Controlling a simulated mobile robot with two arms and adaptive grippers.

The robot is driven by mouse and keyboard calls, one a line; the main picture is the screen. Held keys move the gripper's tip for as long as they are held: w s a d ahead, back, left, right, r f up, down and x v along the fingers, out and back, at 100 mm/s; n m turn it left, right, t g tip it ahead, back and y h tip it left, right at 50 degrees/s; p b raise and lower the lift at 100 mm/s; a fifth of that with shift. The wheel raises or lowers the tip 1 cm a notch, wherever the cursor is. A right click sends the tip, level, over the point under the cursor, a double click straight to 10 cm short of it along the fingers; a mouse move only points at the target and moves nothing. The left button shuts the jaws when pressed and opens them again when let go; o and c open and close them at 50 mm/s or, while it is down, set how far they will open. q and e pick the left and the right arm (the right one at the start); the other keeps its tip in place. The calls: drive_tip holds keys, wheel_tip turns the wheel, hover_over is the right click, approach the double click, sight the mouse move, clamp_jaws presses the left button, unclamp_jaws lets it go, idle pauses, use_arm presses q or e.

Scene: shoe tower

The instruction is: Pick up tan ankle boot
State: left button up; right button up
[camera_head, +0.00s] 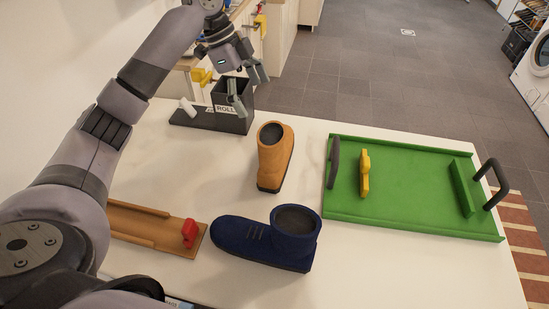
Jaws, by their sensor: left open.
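The tan ankle boot (275,160) stands upright on the white table, near its middle, with its dark opening facing up. My left gripper (250,93) is open and empty. It hangs above the far edge of the table, in front of the dark box, beyond and to the left of the tan boot and apart from it. My right gripper does not show.
A navy boot (262,240) stands nearer than the tan one. A green tray (420,185) with handles and a yellow piece lies to the right. A wooden board (150,224) with a red piece lies left. A dark labelled box (232,119) stands at the back.

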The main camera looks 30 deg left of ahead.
sight(271, 133)
use_arm(q)
drive_tip(key=p+x, duration=0.1)
drive_tip(key=x, duration=0.9)
drive_tip(key=shift+d+f, duration=0.15)
drive_tip(key=shift+f, duration=0.25)
drive_tip(key=x, duration=0.1)
drive_tip(key=p+x, duration=0.1)
drive_tip(key=x, duration=0.3)
drive_tip(key=shift+a+f, duration=0.25)
drive_tip(key=shift+f, duration=0.1)
drive_tip(key=shift+c, duration=0.6)
drive_tip(key=shift+c, duration=1.3)
drive_tip(key=shift+r, duration=0.1)
drive_tip(key=c, duration=1.3)
